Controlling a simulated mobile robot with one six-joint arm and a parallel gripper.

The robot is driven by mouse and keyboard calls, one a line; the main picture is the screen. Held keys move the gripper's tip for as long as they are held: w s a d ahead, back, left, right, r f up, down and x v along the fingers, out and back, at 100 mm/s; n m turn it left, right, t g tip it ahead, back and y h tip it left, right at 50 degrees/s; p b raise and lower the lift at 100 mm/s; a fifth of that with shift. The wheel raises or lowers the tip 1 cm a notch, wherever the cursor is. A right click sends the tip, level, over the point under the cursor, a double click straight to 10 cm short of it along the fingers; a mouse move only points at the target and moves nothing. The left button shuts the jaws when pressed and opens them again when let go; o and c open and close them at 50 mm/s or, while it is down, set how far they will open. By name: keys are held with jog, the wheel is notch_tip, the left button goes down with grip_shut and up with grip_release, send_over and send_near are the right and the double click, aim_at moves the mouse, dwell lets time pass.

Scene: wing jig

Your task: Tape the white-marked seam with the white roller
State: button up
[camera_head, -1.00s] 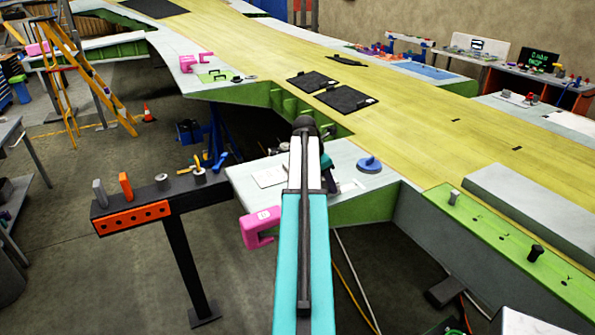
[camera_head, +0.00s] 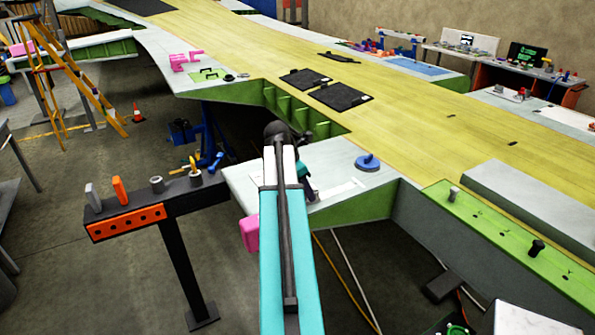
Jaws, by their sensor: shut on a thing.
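My arm reaches up the middle of the view, and my gripper (camera_head: 308,183) shows only partly as a dark and teal shape behind the wrist, low over the grey-white panel (camera_head: 387,178) at the wing edge. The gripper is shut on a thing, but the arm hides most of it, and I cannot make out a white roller. A bright white strip (camera_head: 343,190) lies on the panel just right of the gripper; I cannot tell whether it is the marked seam. I cannot tell whether the held thing touches the panel.
A blue round puck (camera_head: 368,162) sits on the panel right of the gripper. A pink clamp (camera_head: 250,232) hangs at the panel's left edge. A tool rack (camera_head: 130,222) with several tools stands left. Black mats (camera_head: 340,96) lie on the yellow wing skin (camera_head: 420,125).

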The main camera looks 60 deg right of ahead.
jog(key=shift+w+a, duration=0.3)
jog(key=shift+a, duration=0.3)
jog(key=shift+w+a, duration=0.3)
jog(key=shift+a, duration=0.25)
jog(key=r, duration=0.4)
jog(key=shift+d+r, duration=0.2)
jog(key=shift+r, duration=0.15)
jog(key=shift+s+r, duration=0.1)
jog(key=shift+r, duration=1.65)
